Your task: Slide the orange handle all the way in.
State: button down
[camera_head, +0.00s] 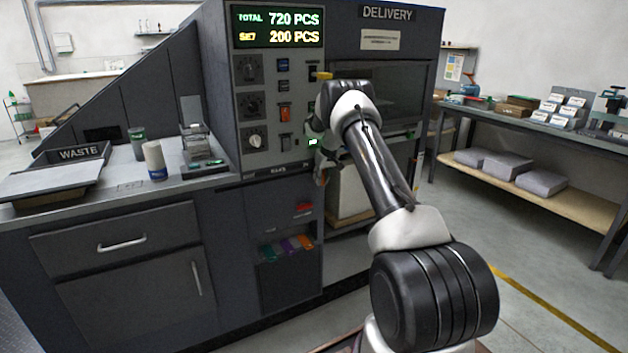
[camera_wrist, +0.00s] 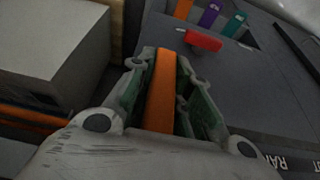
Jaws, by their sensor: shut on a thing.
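In the wrist view my gripper (camera_wrist: 165,95) is shut on an orange handle (camera_wrist: 161,92), a long flat bar that runs between the two green-lined fingers. A red piece (camera_wrist: 203,40) on the dark panel is just beyond the fingertips, to the right. In the head view my gripper (camera_head: 321,168) is at the right edge of the control column, above the lower cabinet; the arm partly hides it, and the held handle cannot be made out there. How far the handle sticks out cannot be told.
Teal (camera_head: 269,251), purple (camera_head: 288,246) and orange (camera_head: 306,242) tabs stick out low on the cabinet, below a red piece (camera_head: 304,208). A pale stack (camera_head: 349,192) stands in the bay to the right. The floor right of the machine is open.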

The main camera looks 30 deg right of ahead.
jog(key=shift+d, duration=0.3)
jog(key=c, duration=1.3)
grip_release()
jog(key=shift+d, duration=0.1)
jog(key=shift+r, duration=0.1)
jog(key=shift+s+r, duration=0.15)
jog(key=shift+r, duration=0.15)
jog(key=v, duration=1.1)
jog(key=shift+s, duration=0.1)
